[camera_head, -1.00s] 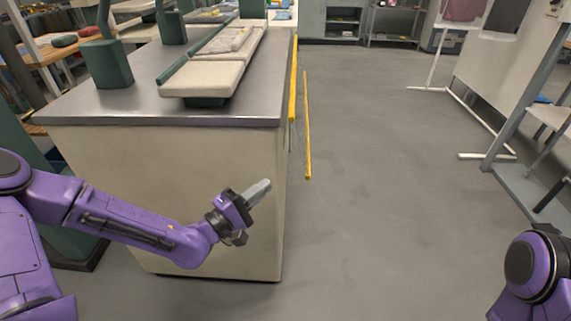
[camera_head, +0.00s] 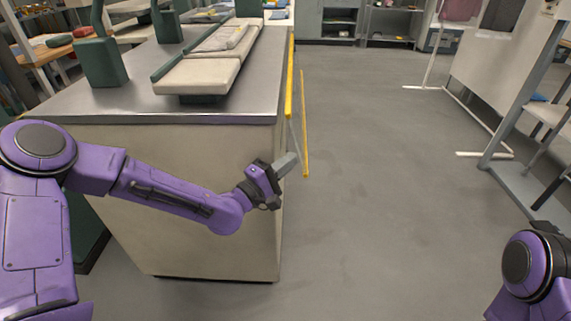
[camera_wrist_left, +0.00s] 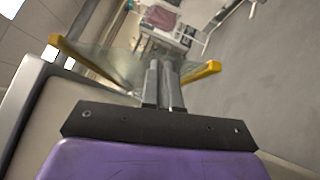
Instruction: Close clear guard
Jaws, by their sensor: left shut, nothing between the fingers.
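The clear guard (camera_head: 305,130) is a see-through panel with yellow edge bars at the right side of the workbench. One yellow bar runs along the bench edge and the other stands out over the aisle. In the left wrist view the clear guard (camera_wrist_left: 201,72) spans behind the fingers, a yellow bar on each side. My left gripper (camera_head: 288,162) is shut and empty at the bench's front right corner, close to the guard's near end; I cannot tell whether it touches. My right gripper is out of view.
The grey-topped workbench (camera_head: 180,112) fills the left, with padded pressing boards (camera_head: 200,72) on it. The floor (camera_head: 390,180) to the right is open. A white rail stand (camera_head: 472,120) and a grey shelf frame (camera_head: 520,110) stand at the far right.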

